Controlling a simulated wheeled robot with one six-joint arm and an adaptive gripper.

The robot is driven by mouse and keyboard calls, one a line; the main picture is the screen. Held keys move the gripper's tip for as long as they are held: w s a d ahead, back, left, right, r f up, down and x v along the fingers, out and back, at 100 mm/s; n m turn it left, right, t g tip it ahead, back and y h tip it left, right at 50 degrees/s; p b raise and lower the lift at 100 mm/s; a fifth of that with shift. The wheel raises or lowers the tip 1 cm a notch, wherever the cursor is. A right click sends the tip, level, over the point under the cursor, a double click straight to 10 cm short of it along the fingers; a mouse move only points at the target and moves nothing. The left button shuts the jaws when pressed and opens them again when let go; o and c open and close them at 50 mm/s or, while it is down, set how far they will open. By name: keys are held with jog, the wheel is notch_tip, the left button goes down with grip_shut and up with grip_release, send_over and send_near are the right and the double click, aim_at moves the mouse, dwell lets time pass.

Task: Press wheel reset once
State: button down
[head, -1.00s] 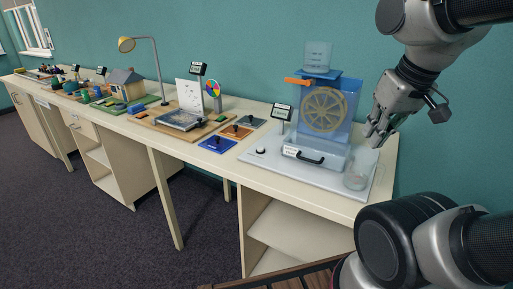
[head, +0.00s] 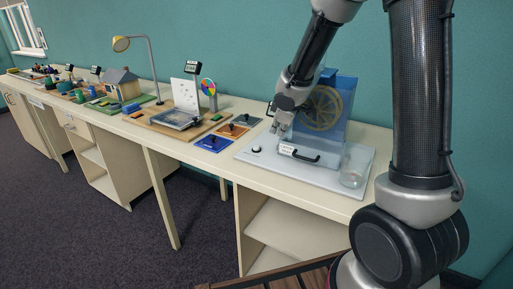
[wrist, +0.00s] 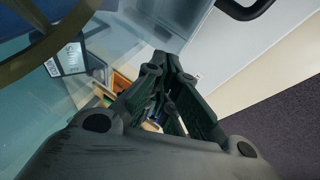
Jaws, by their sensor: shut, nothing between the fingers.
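The wheel exhibit has a yellow-brown wheel (head: 322,108) in a blue clear housing on a pale base board (head: 330,178). A small dark round knob or button (head: 256,149) sits at the left front of that board; I cannot read any marking on it. My gripper (head: 280,127) is in front of the housing's left side, above the board and a little behind and to the right of the knob. Its fingers (wrist: 172,64) are shut and empty in the wrist view. The wheel's rim (wrist: 50,38) shows at the upper left there. The knob is not distinguishable in that view.
A black drawer handle (head: 305,158) is at the front of the exhibit, and a clear jar (head: 355,165) stands at its right. My arm passes close to the housing.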

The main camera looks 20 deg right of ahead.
aim_at(256, 147)
jog(key=w+a+r+n+t+y, duration=0.2)
jog(key=w+a+r+n+y, duration=0.1)
jog(key=a, duration=0.4)
jog(key=shift+w+a+r+n+y, duration=0.3)
jog(key=shift+w+r, duration=0.45)
jog(key=shift+r, duration=0.05)
jog(key=shift+f, duration=4.4)
jog(key=shift+f, duration=0.4)
jog(key=shift+f, duration=0.45)
jog(key=shift+r, duration=0.9)
